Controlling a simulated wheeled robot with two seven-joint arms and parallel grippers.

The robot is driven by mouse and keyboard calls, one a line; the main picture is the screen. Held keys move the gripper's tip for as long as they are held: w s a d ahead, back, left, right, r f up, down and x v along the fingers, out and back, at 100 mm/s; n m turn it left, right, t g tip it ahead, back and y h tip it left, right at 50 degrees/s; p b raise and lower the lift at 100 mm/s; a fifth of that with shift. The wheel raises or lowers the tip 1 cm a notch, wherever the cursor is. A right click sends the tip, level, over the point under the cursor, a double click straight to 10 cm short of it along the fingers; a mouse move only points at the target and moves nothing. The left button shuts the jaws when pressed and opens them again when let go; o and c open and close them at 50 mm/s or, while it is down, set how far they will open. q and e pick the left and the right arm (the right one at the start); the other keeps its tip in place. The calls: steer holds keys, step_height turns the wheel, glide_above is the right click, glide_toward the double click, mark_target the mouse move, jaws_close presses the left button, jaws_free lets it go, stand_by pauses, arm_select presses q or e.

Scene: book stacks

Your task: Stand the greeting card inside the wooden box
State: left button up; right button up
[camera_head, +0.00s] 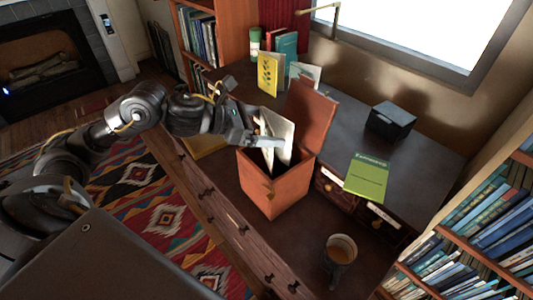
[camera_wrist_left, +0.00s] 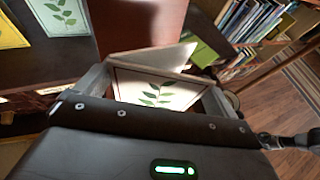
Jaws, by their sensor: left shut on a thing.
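The greeting card (camera_head: 281,126) is pale, and a green leaf print shows on it in the left wrist view (camera_wrist_left: 160,92). My left gripper (camera_head: 262,142) is shut on the card near its upper part. The card is roughly upright and slightly open, at the mouth of the wooden box (camera_head: 272,192). Its lower part seems to reach below the rim; I cannot tell whether it touches the bottom. The box is reddish brown, and its raised lid (camera_head: 312,112) stands behind the card. My right gripper is not in view.
A yellow card (camera_head: 268,74) and a pale card (camera_head: 307,72) stand behind the box. A green book (camera_head: 367,177) and black box (camera_head: 391,121) lie to the right. A mug (camera_head: 340,250) stands in front. Bare desk (camera_head: 230,205) lies left of the box.

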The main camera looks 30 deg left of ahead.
mark_target(266, 150)
arm_select(q)
step_height(266, 150, down, 3)
steer(key=shift+f, duration=0.5)
step_height(266, 150, down, 4)
steer(key=shift+f, duration=0.1)
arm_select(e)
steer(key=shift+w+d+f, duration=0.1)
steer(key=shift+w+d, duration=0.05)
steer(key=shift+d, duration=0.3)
